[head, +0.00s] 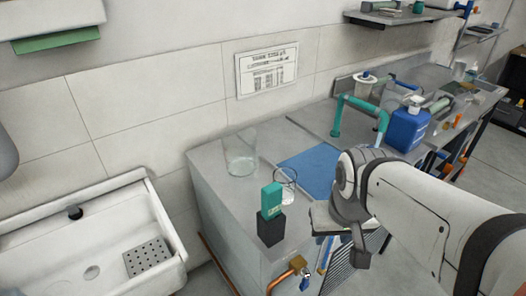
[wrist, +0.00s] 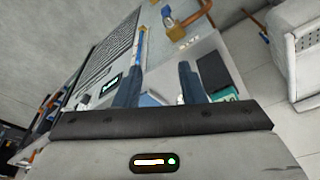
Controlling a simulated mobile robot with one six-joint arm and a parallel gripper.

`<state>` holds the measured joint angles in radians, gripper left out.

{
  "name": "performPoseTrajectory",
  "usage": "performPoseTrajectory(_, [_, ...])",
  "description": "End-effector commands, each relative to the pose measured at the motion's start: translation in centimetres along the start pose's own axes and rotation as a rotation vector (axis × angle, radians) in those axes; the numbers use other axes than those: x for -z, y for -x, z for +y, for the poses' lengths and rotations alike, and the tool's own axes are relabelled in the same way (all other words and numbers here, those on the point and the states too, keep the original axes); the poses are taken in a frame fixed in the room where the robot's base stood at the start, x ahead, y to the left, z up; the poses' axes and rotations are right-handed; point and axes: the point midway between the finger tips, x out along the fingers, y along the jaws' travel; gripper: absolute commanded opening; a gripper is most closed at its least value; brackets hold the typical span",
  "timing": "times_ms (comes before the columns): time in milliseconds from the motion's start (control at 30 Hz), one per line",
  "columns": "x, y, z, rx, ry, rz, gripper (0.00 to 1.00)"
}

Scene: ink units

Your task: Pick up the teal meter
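The teal meter (head: 271,196) is a small upright box with a pale marking, at the front of the grey counter. It sits directly on or behind a black block (head: 271,229); I cannot tell if they are joined. In the wrist view the teal meter (wrist: 226,95) shows partly at the right, beside the black block (wrist: 212,72), its lower part hidden by my gripper body. My gripper (wrist: 160,80) is open and empty, its two dark fingers apart, left of the meter in that view. In the head view my gripper (head: 340,222) hangs right of the meter, beyond a gap.
A wire-rimmed glass (head: 286,190) stands close behind the meter, and a clear beaker (head: 241,158) farther back. A blue mat (head: 308,170) lies behind. A blue jug (head: 408,128) and teal pipe (head: 337,118) stand at right. A white sink (head: 95,235) is at left.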

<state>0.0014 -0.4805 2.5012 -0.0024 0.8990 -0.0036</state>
Motion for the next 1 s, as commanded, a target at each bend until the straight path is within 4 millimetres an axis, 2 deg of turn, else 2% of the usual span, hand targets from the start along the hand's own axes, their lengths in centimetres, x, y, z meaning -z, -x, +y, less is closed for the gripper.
performPoseTrajectory(67, [0.0, 0.0, 0.0, 0.000, 0.000, 0.000, 0.36])
performPoseTrajectory(167, [0.3, 0.2, -0.2, 0.002, 0.011, -0.003, 0.45])
performPoseTrajectory(233, [1.2, 0.8, -0.7, 0.008, 0.044, -0.009, 0.50])
performPoseTrajectory(333, [3.7, 1.8, -1.5, 0.025, 0.133, -0.029, 0.58])
performPoseTrajectory(433, [6.9, 2.7, -4.0, 0.048, 0.267, -0.053, 0.67])
performPoseTrajectory(600, [10.8, 3.0, -8.2, 0.082, 0.460, -0.083, 0.67])
performPoseTrajectory(700, [12.0, 2.9, -9.9, 0.095, 0.528, -0.092, 0.67])
performPoseTrajectory(833, [12.6, 2.5, -11.0, 0.102, 0.572, -0.098, 0.67])
performPoseTrajectory(1000, [12.5, 0.6, -11.3, 0.104, 0.580, -0.101, 0.67])
